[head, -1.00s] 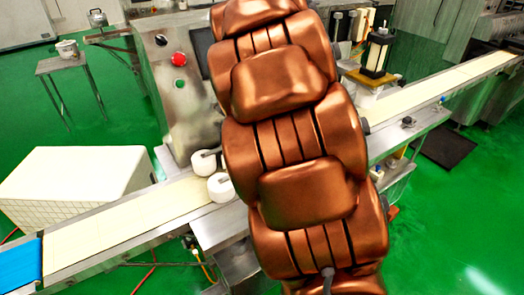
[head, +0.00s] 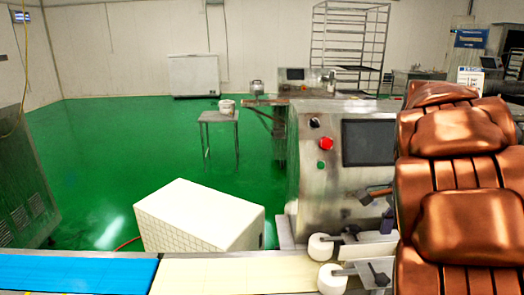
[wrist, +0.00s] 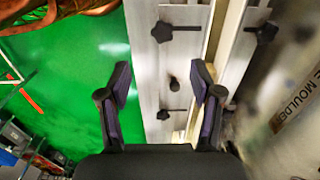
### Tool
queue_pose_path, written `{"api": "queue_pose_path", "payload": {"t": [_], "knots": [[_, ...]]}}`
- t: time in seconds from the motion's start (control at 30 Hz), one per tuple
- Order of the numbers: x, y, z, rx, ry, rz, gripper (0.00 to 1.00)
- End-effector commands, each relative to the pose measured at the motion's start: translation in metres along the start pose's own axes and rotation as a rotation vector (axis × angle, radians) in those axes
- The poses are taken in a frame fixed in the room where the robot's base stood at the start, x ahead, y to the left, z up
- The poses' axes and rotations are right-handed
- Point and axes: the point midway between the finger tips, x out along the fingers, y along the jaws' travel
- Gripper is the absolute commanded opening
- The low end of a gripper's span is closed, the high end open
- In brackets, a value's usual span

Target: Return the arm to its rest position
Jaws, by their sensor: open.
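My copper-brown arm (head: 455,190) stands along the right side of the head view, partly cut off by the picture edge. In the wrist view my gripper (wrist: 162,80) is open, with its two dark fingers spread apart and nothing between them. Behind the fingers is a metal rail of the machine with black star knobs (wrist: 175,31). The fingers appear apart from it, though the exact gap cannot be told.
The steel machine (head: 330,180) with a red button (head: 326,144) and dark screen (head: 368,142) stands just left of the arm. A conveyor (head: 230,275) with white rollers (head: 321,247) crosses the front. A white crate (head: 198,215) stands behind it. Green floor is open at left.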

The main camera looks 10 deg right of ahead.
Motion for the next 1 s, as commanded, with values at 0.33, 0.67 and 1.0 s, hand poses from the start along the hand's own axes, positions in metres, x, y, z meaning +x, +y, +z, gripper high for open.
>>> {"api": "queue_pose_path", "payload": {"t": [0.33, 0.67, 1.0], "knots": [[-0.008, 0.073, 0.074, -0.498, -0.028, 0.034, 0.65], [0.010, 0.172, 0.138, -1.158, -0.082, 0.087, 0.65], [0.031, 0.235, 0.160, -1.607, -0.117, 0.126, 0.65]]}}
